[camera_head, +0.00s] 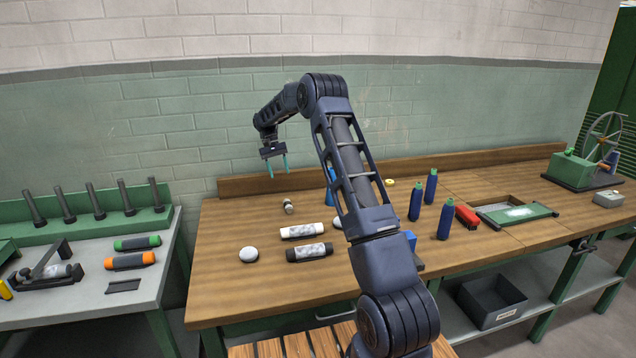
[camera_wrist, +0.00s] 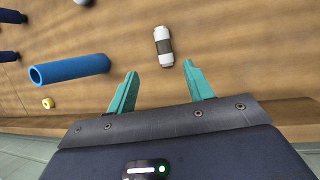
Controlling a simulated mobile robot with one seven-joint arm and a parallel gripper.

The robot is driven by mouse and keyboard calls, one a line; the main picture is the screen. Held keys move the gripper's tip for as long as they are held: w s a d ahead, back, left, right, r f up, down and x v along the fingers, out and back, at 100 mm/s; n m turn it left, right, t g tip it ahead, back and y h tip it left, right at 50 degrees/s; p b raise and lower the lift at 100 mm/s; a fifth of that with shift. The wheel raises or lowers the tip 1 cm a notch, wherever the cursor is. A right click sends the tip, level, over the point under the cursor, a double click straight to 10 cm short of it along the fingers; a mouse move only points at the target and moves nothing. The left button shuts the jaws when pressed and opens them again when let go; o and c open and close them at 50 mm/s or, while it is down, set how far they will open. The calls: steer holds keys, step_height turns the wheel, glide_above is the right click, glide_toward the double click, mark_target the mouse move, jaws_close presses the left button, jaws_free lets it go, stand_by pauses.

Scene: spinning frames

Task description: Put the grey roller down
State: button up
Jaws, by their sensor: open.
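A small roller (camera_head: 288,207) with pale ends and a dark grey middle band lies on the wooden bench, toward the back. In the wrist view the same roller (camera_wrist: 164,46) lies on bare wood, just beyond the fingertips. My gripper (camera_head: 279,168) hangs above the bench near the back wall, over the area behind the roller. Its teal fingers (camera_wrist: 160,70) are apart with nothing between them. A larger roller with dark grey ends (camera_head: 309,252) and a white one (camera_head: 303,231) lie nearer the bench front. I cannot tell which roller the task calls grey.
A white ball (camera_head: 249,254) sits front left. A blue tube (camera_wrist: 69,70) is left of my fingers in the wrist view.

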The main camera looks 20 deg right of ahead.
steer(key=s+d+r+t+y, duration=0.15)
steer(key=s+d+r, duration=0.25)
steer(key=s+r, duration=0.8)
steer(key=s+d+r+t, duration=0.35)
steer(key=s+r, duration=0.65)
steer(key=s, duration=0.4)
steer(key=s+d+f+t, duration=0.2)
steer(key=s, duration=1.2)
steer(key=s+d+f+t, duration=0.2)
steer(key=s+f, duration=0.1)
steer(key=s, duration=1.1)
steer(key=shift+s+d+y, duration=0.3)
steer(key=shift+y, duration=0.05)
